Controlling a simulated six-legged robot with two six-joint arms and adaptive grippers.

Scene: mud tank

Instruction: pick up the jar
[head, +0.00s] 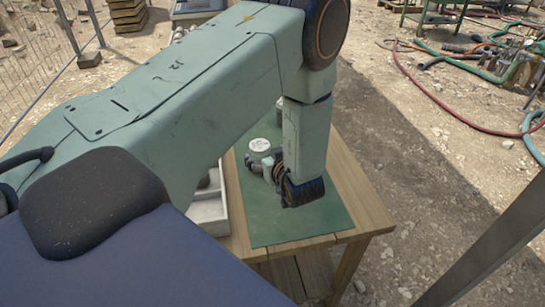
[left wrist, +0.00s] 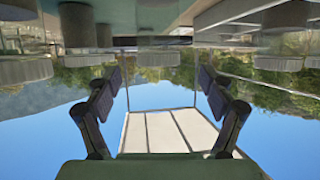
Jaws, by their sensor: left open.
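A jar with a white lid (head: 259,146) stands on the green mat (head: 290,228) of the wooden table. My left gripper (head: 257,164) is low over the mat, right beside this jar on its near side; I cannot tell whether they touch. The left wrist view is upside down. There the two dark fingers of my left gripper (left wrist: 160,82) are spread wide, with nothing seen held between them. Several round lidded jars hang from the top of that view, one at the left (left wrist: 22,70) and one at the right (left wrist: 278,62). My right gripper is not seen.
A second jar (head: 279,104) is partly hidden behind my left arm. A white tray (head: 222,208) stands left of the mat, mostly covered by the arm. The near part of the mat is clear. Hoses (head: 440,100) lie on the stony ground at right.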

